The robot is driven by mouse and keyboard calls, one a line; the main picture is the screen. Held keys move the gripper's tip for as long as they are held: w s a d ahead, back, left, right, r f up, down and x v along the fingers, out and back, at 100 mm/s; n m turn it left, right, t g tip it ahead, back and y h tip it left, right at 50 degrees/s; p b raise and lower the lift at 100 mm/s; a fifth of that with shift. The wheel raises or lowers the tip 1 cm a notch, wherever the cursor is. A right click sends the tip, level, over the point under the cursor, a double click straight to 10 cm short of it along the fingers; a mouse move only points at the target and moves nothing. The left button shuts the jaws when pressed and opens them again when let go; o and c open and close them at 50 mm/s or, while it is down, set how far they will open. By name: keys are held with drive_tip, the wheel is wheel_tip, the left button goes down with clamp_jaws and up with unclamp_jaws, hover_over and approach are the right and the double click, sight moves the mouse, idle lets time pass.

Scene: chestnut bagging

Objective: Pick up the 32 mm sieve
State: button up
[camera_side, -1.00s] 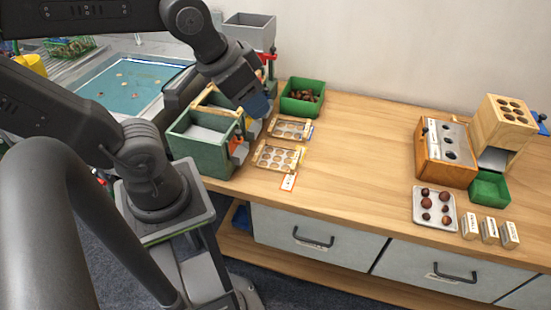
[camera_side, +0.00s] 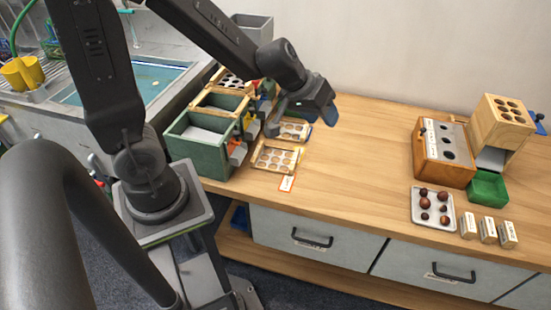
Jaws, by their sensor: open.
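Two wooden-framed sieves with round holes lie on the bench: a front sieve (camera_side: 275,157) and a rear sieve (camera_side: 293,131). A third plate with dark holes (camera_side: 232,81) shows at the rear of the green boxes. I cannot read which one is 32 mm. My gripper (camera_side: 302,123) is open and empty, with its fingers spread left and right around or above the rear sieve. The gripper body hides part of that sieve. I cannot tell how high the fingertips are or whether they touch it.
Green boxes (camera_side: 200,155) stand left of the sieves. A tray with several chestnuts (camera_side: 416,208), a wooden block with holes (camera_side: 446,172) and a green bin (camera_side: 488,188) are at right. The middle bench is clear.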

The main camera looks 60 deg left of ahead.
drive_tip(key=w+a+f+n+g+y, duration=0.1)
drive_tip(key=a+f+n+y, duration=0.15)
drive_tip(key=a+f, duration=0.4)
drive_tip(key=n+g+y, duration=0.2)
approach(294, 159)
drive_tip(key=shift+x, duration=4.65)
drive_tip(key=shift+w, duration=0.1)
drive_tip(key=shift+c, duration=0.3)
clamp_jaws()
